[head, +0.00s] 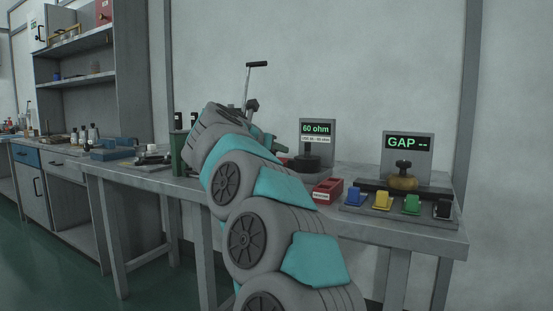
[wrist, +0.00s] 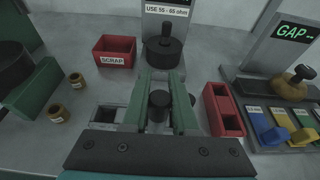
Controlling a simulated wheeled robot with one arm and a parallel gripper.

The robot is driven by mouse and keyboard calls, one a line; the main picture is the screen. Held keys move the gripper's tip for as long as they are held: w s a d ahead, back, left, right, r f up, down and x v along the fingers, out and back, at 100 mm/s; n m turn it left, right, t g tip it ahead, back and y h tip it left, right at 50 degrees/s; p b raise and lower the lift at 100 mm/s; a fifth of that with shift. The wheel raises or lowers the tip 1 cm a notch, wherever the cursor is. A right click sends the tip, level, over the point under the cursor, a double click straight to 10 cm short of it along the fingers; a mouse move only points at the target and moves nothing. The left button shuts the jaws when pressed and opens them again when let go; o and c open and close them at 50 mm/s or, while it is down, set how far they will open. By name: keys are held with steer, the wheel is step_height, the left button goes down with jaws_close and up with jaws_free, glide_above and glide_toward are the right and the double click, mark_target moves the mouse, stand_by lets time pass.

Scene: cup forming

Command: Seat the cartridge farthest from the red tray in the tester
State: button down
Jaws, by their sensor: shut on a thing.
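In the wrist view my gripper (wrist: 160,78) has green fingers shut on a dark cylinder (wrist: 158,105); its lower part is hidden. Beyond the fingers stands the tester, with a black round stepped part (wrist: 162,50) under a "USE 55 - 65 ohm" label. In the head view its screen (head: 316,129) reads 60 ohm; my arm hides most of my gripper there. A red tray marked SCRAP (wrist: 102,46) stands left of the tester. Two small brown cylinders (wrist: 80,81) with pale labels stand farther left. I cannot tell whether these are cartridges.
A red two-slot holder (wrist: 212,96) lies right of my fingers. Farther right is a GAP gauge (head: 408,143) with a brass knob and blue, yellow, green and black blocks. A green block with a dark round top (wrist: 35,90) stands at left.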

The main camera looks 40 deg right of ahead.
steer(key=shift+w+d+f, duration=0.65)
steer(key=shift+w+f, duration=0.2)
steer(key=shift+f, duration=0.15)
steer(key=shift+w+d+f, duration=0.6)
steer(key=shift+w+f, duration=0.25)
steer(key=shift+f, duration=0.1)
steer(key=shift+f+b, duration=0.2)
steer(key=shift+b, duration=0.1)
steer(key=c, duration=0.7)
jaws_free()
steer(key=shift+r, duration=0.15)
steer(key=shift+r+p, duration=0.25)
steer(key=shift+p, duration=0.15)
steer(key=b+v, duration=0.1)
steer(key=v, duration=1.1)
steer(key=shift+f, duration=0.2)
